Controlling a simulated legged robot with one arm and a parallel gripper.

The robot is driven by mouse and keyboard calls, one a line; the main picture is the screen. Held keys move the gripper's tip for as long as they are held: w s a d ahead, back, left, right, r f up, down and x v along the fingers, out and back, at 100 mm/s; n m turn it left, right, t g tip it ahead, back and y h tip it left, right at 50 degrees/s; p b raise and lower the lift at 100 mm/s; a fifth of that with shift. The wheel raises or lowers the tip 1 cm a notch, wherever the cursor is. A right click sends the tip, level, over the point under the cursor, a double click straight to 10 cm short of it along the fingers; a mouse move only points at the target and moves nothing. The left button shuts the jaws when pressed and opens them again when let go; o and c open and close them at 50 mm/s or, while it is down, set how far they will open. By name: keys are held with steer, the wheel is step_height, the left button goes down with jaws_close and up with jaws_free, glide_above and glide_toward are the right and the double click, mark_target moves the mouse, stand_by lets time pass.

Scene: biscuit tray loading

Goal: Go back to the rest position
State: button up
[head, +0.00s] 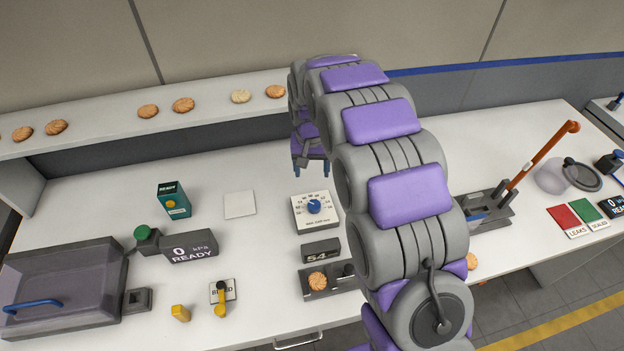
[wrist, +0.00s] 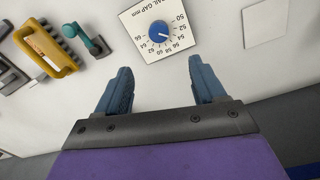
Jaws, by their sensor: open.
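My gripper (wrist: 163,92) is open and empty in the wrist view, its two blue fingers spread wide apart. It hangs above the white worktop, near the dial plate (wrist: 158,30) with a blue knob (wrist: 160,33). In the head view my purple and grey arm reaches over the table, and my gripper (head: 311,166) shows at its far end, behind the dial plate (head: 315,210). No object is between the fingers.
Several biscuits (head: 183,105) lie on the back shelf (head: 90,124). One biscuit (head: 318,281) sits at the display reading 54 (head: 321,250). A grey lidded box (head: 70,275) stands left; an orange lever (head: 543,155) rises right. A white square (head: 240,204) lies on open worktop.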

steer(key=shift+r, duration=0.8)
steer(key=s+d+r+g+b, duration=0.1)
steer(key=s+d+r, duration=0.4)
steer(key=s, duration=0.4)
steer(key=s+d+r+b, duration=0.1)
steer(key=s+d+r, duration=0.1)
steer(key=s+d, duration=0.6)
steer(key=s+d+f+b, duration=0.1)
steer(key=s+d, duration=0.1)
steer(key=s, duration=0.9)
steer(key=s+d+f+b, duration=0.1)
steer(key=s+d, duration=0.1)
steer(key=s, duration=1)
steer(key=shift+g, duration=0.4)
